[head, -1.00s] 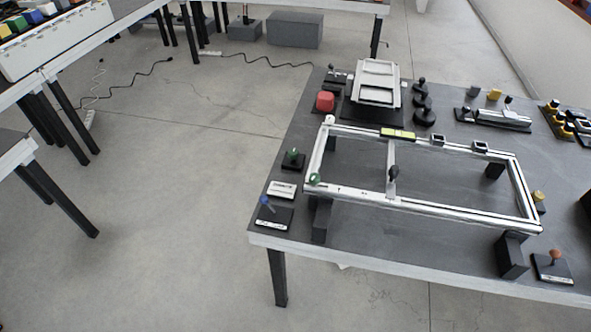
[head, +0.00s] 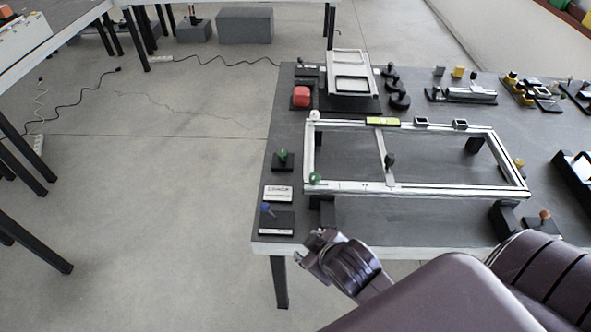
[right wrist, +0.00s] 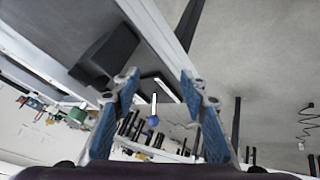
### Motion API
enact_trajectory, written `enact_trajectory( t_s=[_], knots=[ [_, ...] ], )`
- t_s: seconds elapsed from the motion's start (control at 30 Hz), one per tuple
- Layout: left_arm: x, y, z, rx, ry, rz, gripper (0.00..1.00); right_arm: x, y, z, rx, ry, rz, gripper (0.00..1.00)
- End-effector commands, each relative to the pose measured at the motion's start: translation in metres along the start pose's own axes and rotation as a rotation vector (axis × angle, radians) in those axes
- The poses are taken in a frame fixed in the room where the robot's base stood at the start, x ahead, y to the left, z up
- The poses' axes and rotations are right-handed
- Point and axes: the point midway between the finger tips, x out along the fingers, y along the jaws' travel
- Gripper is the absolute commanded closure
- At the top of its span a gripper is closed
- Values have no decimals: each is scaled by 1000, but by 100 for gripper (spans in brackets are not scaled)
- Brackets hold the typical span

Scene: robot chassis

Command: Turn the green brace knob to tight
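A green knob (head: 315,178) sits on the near left corner of the pale rectangular frame (head: 440,190). A second green knob (head: 282,154) stands on a small black base left of the frame. I cannot tell for certain which is the brace knob. My right gripper (head: 322,245) is in front of the table's near edge, below the frame's near left corner and apart from both green knobs. In the right wrist view its blue-padded fingers (right wrist: 159,84) are spread apart with nothing held. My left gripper is out of view.
A blue-knobbed lever (head: 266,208) stands on a black plate near the table's front left corner; a blue knob also shows in the right wrist view (right wrist: 153,121). A black knob (head: 389,159) is on the frame's crossbar.

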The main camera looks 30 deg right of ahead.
Motion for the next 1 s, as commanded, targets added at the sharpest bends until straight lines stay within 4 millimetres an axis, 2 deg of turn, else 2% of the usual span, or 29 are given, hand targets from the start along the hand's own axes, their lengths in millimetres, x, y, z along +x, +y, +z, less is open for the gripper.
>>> enact_trajectory(
  t_s=[0.1, 0.17, 0.27, 0.43, 0.57, 0.6, 0.7, 0.8, 0.9, 1.0],
  knots=[
    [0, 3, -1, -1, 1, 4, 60, -29, 14, -20, -20, 46, 32, 60],
    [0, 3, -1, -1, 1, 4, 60, -22, 29, -45, -104, 118, 93, 60],
    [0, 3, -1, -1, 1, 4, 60, -23, 52, -91, -246, 239, 198, 60],
    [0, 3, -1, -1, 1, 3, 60, -46, 84, -183, -559, 467, 443, 60],
    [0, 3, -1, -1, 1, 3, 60, -85, 93, -261, -872, 653, 700, 60],
    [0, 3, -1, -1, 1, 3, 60, -99, 92, -283, -974, 705, 787, 60],
    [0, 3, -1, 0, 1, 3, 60, -136, 76, -328, -1235, 824, 1010, 60],
    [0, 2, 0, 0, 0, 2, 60, -169, 49, -361, -1500, 926, 1246, 60],
    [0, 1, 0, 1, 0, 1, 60, -194, 14, -379, -1767, 1010, 1488, 60],
    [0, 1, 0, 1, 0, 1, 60, -205, -24, -382, -2038, 1079, 1733, 60]
  ],
)
